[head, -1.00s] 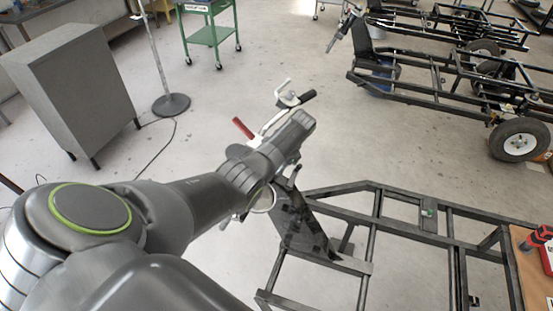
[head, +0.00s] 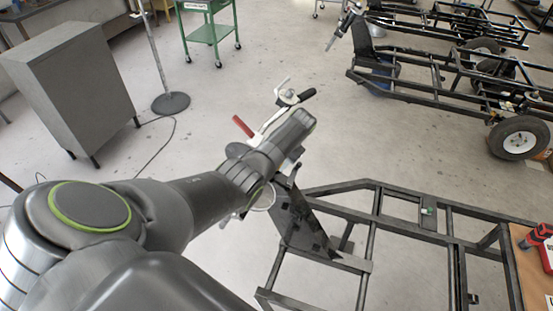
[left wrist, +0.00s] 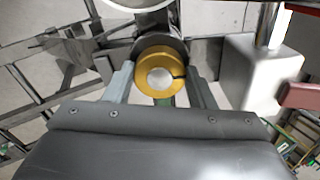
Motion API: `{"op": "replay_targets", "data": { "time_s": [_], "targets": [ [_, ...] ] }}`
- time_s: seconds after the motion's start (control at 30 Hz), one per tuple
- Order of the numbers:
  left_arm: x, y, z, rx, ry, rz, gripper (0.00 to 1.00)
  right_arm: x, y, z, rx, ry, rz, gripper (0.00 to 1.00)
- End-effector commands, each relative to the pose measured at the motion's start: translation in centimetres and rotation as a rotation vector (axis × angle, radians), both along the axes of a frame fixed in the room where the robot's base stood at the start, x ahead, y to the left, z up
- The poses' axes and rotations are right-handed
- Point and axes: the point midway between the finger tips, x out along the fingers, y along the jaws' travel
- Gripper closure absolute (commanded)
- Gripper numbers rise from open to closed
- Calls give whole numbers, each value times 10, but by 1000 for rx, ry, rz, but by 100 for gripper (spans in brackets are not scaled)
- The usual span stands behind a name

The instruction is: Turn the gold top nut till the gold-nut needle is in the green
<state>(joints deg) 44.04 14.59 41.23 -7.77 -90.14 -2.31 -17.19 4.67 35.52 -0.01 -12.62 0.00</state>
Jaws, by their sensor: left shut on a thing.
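The gold top nut (left wrist: 154,56) shows in the left wrist view as a slotted gold ring around a pale round centre. My left gripper (left wrist: 159,76) has a finger on either side of it and is shut on it. A dark round plate sits just behind the nut. In the head view, my left arm reaches to the front post of the black frame (head: 300,225), and my wrist hides the nut and fingers. A pale round rim (head: 264,197) shows partly below my wrist. No gold-nut needle or green band can be made out. My right gripper is not in view.
A red-gripped lever (head: 243,126) and a black handle (head: 307,95) stand close beyond my left wrist. A grey cabinet (head: 70,75) stands at the left. A wooden bench top (head: 530,265) with a red tool is at the right edge.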

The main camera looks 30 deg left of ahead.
Motion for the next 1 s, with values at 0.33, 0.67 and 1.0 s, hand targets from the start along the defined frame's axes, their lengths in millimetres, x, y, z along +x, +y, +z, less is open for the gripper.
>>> {"op": "replay_targets", "data": {
  "time_s": [0.33,0.67,1.0],
  "targets": [
    [0,0,0,1,-1,2,73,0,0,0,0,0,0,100],
    [0,0,0,1,0,1,28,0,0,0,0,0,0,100],
    [11,4,21,2,-4,0,28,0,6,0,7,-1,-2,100]
  ]
}}
